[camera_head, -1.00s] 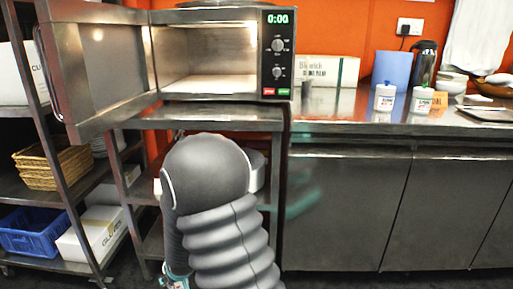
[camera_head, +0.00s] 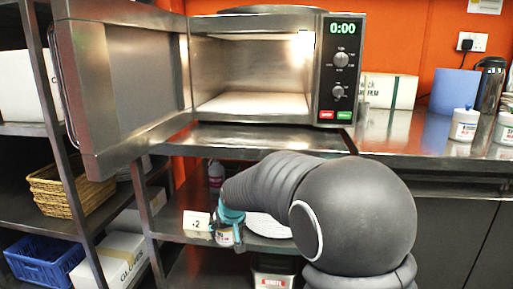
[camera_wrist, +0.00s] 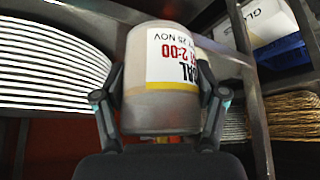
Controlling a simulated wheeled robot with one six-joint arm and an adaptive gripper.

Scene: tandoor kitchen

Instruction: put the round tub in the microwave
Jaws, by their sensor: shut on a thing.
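The round tub (camera_wrist: 165,95) is a pale cylinder with a printed label. In the wrist view it sits between the two fingers of my gripper (camera_wrist: 160,100), which is shut on it; the label reads upside down there. In the head view, my gripper (camera_head: 230,217) is at the lower shelf level, and only a little of the tub (camera_head: 225,238) shows below it. The microwave (camera_head: 265,105) stands on the steel stand above and behind, lit, showing 0:00. Its door (camera_head: 120,80) is swung wide open to the left, and its cavity looks empty.
A white ribbed round thing (camera_head: 268,225) and a small card marked 2 (camera_head: 196,221) are on the stand's shelf beside my gripper. A bottle (camera_head: 216,174) stands behind. A left rack holds a wicker basket (camera_head: 72,190) and a blue crate (camera_head: 45,262). The counter is at right.

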